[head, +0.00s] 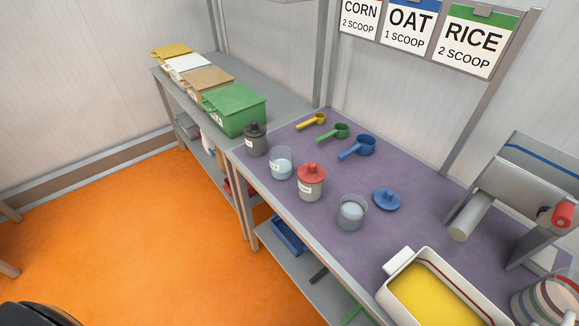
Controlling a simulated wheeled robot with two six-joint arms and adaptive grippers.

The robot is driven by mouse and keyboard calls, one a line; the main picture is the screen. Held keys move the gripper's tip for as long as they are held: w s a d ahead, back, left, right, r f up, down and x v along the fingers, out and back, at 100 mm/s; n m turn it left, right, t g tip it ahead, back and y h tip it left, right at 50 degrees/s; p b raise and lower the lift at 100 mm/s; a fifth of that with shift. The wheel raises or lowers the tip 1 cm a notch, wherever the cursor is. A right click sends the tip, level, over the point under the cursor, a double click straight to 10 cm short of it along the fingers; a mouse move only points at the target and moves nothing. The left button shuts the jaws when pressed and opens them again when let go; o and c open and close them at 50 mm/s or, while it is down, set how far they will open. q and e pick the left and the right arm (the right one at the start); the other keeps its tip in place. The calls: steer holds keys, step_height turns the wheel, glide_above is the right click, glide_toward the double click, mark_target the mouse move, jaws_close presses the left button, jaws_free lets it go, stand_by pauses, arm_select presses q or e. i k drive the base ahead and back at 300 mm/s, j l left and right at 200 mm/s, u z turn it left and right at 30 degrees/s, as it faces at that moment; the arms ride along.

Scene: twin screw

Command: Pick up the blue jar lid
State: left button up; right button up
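The blue jar lid (387,200) lies on the purple table top (300,233), with its round knob up. It is beside an open glass jar (351,212) and apart from it. The jar stands to its left and a little nearer, and has pale contents. Nothing covers the lid. Neither of my grippers shows in the head view.
A red-lidded jar (312,181), an open jar (281,163) and a dark-lidded jar (256,140) stand left of the lid. A blue scoop (358,146) lies behind. A white tray with yellow contents (398,268) is in front. A metal device (513,190) stands right.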

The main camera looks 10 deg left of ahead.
mark_target(386, 199)
steer(key=j, duration=0.6)
steer(key=k+j+z, duration=0.15)
steer(key=j, duration=1)
steer(key=z, duration=0.05)
